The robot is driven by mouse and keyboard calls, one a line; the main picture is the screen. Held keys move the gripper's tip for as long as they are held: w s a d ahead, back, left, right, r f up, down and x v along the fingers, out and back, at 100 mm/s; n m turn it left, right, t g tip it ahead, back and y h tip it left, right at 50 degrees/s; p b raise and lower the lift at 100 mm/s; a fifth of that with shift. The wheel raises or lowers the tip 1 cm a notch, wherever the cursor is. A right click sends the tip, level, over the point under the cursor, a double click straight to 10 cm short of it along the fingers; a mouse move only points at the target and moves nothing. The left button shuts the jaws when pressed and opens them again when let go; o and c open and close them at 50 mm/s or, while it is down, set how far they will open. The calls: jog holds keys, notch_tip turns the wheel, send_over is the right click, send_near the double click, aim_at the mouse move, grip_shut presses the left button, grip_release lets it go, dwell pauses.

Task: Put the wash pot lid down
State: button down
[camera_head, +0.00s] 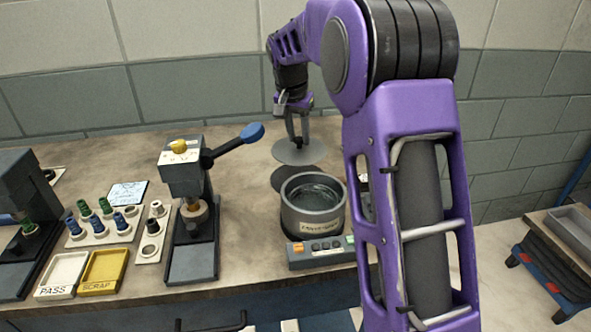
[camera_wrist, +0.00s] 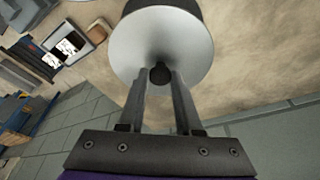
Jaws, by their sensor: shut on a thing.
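The wash pot lid (camera_head: 298,155) is a round grey disc. My gripper (camera_head: 297,140) is shut on its knob and holds it above the bench, behind the wash pot. In the wrist view the lid (camera_wrist: 185,45) is pale, with its dark knob between the fingertips of my gripper (camera_wrist: 160,76). A dark shadow lies on the bench below the lid. The wash pot (camera_head: 313,205) is an open grey cylinder with a label, and its inside shows from above. It stands behind a small control box (camera_head: 320,252) with coloured buttons.
A press with a blue-ended lever (camera_head: 190,180) stands left of the pot. Racks of green and blue pieces (camera_head: 103,225), a white PASS tray (camera_head: 42,290) and a yellow SCRAP tray (camera_head: 82,288) are further left. The bench (camera_head: 240,160) is clear behind the pot; my arm hides its right part.

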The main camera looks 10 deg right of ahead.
aim_at(298, 161)
notch_tip(298, 161, down, 8)
jog(key=shift+f+b, duration=0.1)
jog(key=shift+b, duration=0.55)
jog(key=shift+f, duration=0.15)
jog(key=c, duration=0.6)
grip_release()
jog(key=shift+r, duration=0.3)
jog(key=p+v, duration=0.2)
jog(key=v, duration=0.9)
jog(key=shift+s+r, duration=0.1)
jog(key=shift+r, duration=0.25)
